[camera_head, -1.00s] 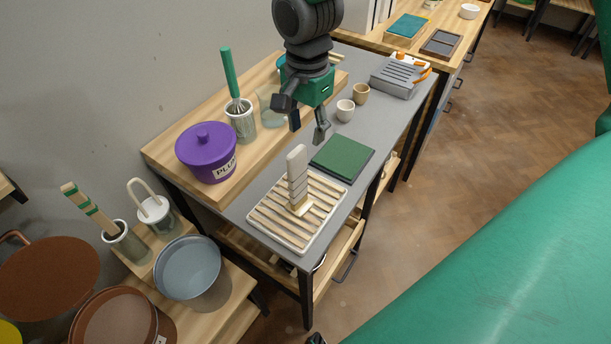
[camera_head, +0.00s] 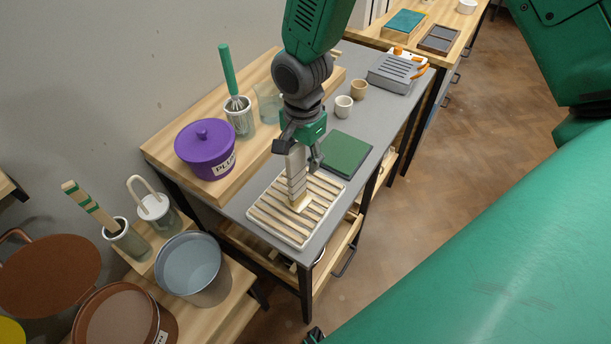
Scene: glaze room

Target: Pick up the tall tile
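The tall tile (camera_head: 297,184) is pale, slim and upright on the slatted wooden rack (camera_head: 262,222), with a yellowish patch at its foot. My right gripper (camera_head: 299,158) has come down over the tile's top from above. Its dark fingers are apart, one on each side of the tile's upper part. The tile's top end is partly hidden by the gripper. I cannot tell whether a finger touches it.
A green board (camera_head: 345,156) lies just right of the rack. A purple lidded pot (camera_head: 205,150) and a whisk in a jar (camera_head: 239,117) stand on the wooden board to the left. Two small cups (camera_head: 343,106) and a grey slotted box (camera_head: 391,73) are farther back.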

